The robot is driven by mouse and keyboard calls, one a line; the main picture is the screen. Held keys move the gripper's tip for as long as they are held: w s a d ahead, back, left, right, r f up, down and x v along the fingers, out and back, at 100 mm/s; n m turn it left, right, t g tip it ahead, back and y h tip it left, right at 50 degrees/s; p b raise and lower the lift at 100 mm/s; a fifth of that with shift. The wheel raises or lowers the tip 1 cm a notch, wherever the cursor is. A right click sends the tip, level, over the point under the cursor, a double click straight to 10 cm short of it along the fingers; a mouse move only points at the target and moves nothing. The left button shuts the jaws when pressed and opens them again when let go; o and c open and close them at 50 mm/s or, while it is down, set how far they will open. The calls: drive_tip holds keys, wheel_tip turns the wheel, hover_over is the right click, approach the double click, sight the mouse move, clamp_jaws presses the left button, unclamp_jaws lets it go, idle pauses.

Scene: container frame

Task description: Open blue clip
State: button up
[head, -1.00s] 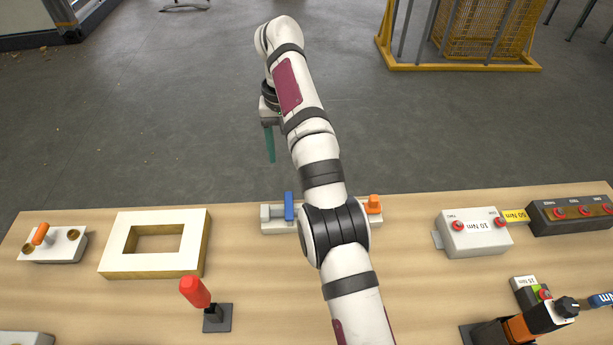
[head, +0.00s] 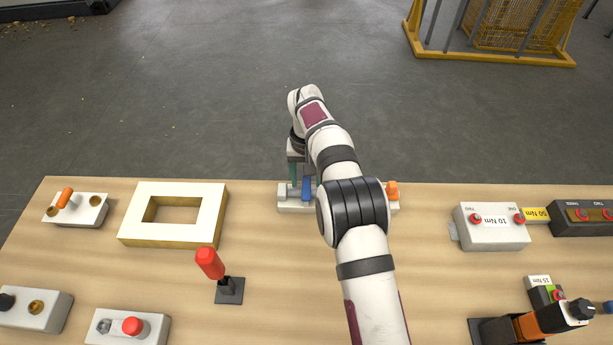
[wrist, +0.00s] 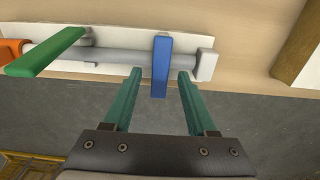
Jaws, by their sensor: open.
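The blue clip (wrist: 161,66) is a flat blue lever on a grey bar of a light base (wrist: 50,42) in the wrist view. In the head view the blue clip (head: 306,188) stands near the table's far edge. My gripper (wrist: 160,73) has two green fingers, open, with the blue clip between their tips in the wrist picture. I cannot tell whether a finger touches it. In the head view my gripper (head: 293,172) is just beside the clip at the far edge, partly hidden by my arm.
A green lever (wrist: 45,52) and an orange part (wrist: 10,52) are on the same base. A white frame (head: 205,215), a red-handled lever (head: 209,264) and a grey 10 Nm box (head: 492,228) stand on the table.

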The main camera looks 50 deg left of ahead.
clamp_jaws()
idle(1.4)
